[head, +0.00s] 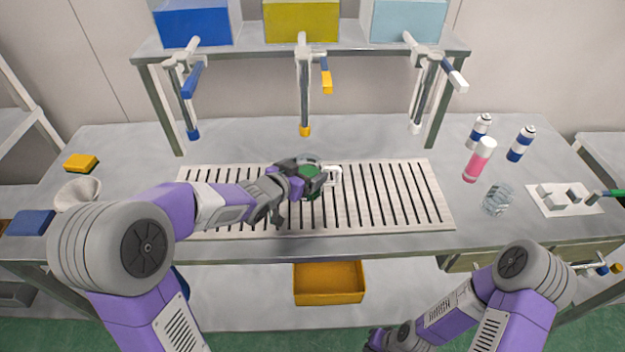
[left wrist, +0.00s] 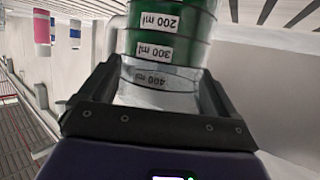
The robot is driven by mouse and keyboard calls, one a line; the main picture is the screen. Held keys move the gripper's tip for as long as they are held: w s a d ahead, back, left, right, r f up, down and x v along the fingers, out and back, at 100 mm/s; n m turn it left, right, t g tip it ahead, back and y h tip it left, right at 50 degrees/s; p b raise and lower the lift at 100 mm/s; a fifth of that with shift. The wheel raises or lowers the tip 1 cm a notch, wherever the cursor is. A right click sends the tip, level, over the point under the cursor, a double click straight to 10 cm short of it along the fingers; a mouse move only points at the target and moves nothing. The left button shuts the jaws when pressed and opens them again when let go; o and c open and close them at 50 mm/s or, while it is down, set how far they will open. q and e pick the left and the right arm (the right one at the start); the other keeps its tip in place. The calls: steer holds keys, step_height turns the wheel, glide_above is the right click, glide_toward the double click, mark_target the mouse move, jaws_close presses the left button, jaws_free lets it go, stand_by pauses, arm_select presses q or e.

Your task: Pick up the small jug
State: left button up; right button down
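The small jug (head: 310,181) stands near the middle of the slatted grate, partly hidden by my left gripper in the head view. It is clear, with green in it and a pale handle on its right side. In the left wrist view the jug (left wrist: 165,45) shows green bands and labels reading 200, 300 and 400 ml. My left gripper (head: 302,178) has its fingers on both sides of the jug; in the left wrist view the gripper (left wrist: 155,95) spans the clear part. I cannot tell whether the fingers press on it. My right gripper (head: 378,340) is low at the bottom edge, mostly out of frame.
The slatted grate (head: 400,195) lies on the grey table. A pink bottle (head: 478,162), blue-and-white cans (head: 520,144) and clear glassware (head: 496,200) stand at the right. Three taps hang from the shelf above, the middle one (head: 304,90) behind the jug. A yellow bin (head: 329,283) sits below.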

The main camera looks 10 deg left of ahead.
mark_target(302, 111)
arm_select(q)
steer(key=c, duration=0.7)
steer(key=shift+r, duration=0.1)
steer(key=shift+c, duration=0.2)
step_height(302, 111, up, 17)
steer(key=p, duration=0.9)
steer(key=shift+f, duration=0.2)
steer(key=shift+r+p, duration=0.65)
